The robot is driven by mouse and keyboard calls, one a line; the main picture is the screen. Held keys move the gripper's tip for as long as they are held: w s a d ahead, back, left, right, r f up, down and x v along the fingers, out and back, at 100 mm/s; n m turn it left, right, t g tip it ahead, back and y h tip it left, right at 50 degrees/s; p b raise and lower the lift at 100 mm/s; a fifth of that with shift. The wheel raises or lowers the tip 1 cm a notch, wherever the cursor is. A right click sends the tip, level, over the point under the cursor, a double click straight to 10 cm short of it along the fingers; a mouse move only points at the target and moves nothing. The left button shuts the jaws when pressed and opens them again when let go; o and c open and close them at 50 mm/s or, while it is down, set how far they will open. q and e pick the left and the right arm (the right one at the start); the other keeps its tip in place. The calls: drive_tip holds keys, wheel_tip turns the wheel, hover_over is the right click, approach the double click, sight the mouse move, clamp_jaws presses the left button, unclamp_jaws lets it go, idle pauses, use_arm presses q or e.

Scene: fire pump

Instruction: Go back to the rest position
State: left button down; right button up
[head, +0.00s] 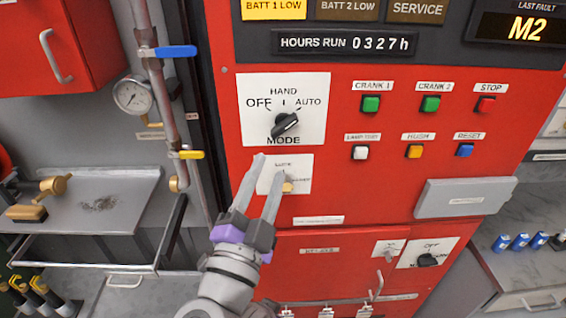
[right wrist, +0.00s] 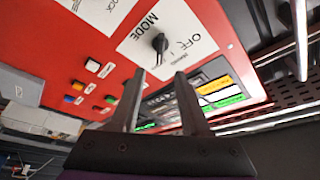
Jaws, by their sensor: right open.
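My right gripper (head: 268,168) is open and empty in front of the red control panel (head: 355,200). Its two grey fingers point up, in front of the small plate with the brass key switch (head: 287,187) and below the MODE switch (head: 285,124). In the right wrist view the open fingers (right wrist: 158,78) have nothing between them but the panel behind. The MODE switch (right wrist: 161,43) shows beyond them there. Whether the fingertips touch the panel cannot be told. My left gripper is not in view.
A pipe with a blue-handled valve (head: 176,52), a yellow-handled valve (head: 190,154) and a gauge (head: 133,95) stands left of the panel. A grey box (head: 463,197) juts out at the panel's lower right.

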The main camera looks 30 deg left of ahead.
drive_tip(key=w+d+f+n+g+y, duration=0.3)
drive_tip(key=w+d+f+n+y, duration=0.2)
drive_tip(key=w+d+n, duration=0.2)
drive_tip(key=d+f+n+g+h, duration=0.25)
drive_tip(key=d+f+g, duration=0.25)
drive_tip(key=d+f, duration=0.7)
drive_tip(key=s+d+f+g+h, duration=0.2)
drive_tip(key=s+d+f, duration=0.2)
drive_tip(key=d+f, duration=0.2)
drive_tip(key=s+d+f+m+g+h, duration=0.1)
drive_tip(key=s+d+f+g+h, duration=0.1)
drive_tip(key=d, duration=0.5)
drive_tip(key=s+d+f+m+g+h+p, duration=0.1)
drive_tip(key=s+d+f+g+h, duration=0.1)
drive_tip(key=s+d+f, duration=0.4)
wheel_tip(320, 180, down, 4)
drive_tip(key=shift+d+r+g+h, duration=0.2)
drive_tip(key=shift+d+g+h, duration=0.2)
drive_tip(key=shift+d+h, duration=0.35)
drive_tip(key=shift+s, duration=0.1)
